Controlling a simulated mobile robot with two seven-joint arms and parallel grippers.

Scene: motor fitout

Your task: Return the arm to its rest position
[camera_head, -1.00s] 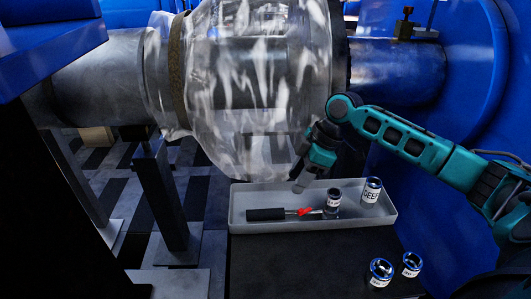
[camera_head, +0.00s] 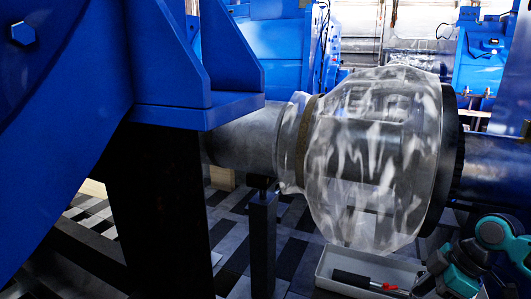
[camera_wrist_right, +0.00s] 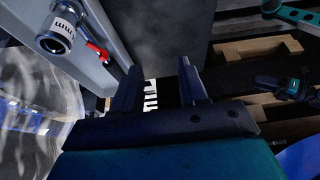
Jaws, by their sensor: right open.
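My right gripper (camera_head: 425,287) is at the bottom right of the head view, over the right part of a grey tray, and the picture's bottom edge cuts it off. In the right wrist view the gripper (camera_wrist_right: 160,84) has its two fingers apart; a white label with dark lettering shows beyond the gap, and I cannot tell how far below it lies. The head view does not show my left gripper. Teal and dark arm parts (camera_wrist_right: 285,88) at the right of the wrist view look like my other arm; its finger state is unclear.
The grey tray (camera_head: 322,272) holds a black-handled tool (camera_head: 350,278) with a red part. A labelled metal cylinder (camera_wrist_right: 56,38) shows in the wrist view. A clear-wrapped motor housing (camera_head: 375,150) stands above the tray. Blue machine frames (camera_head: 70,90) fill the left.

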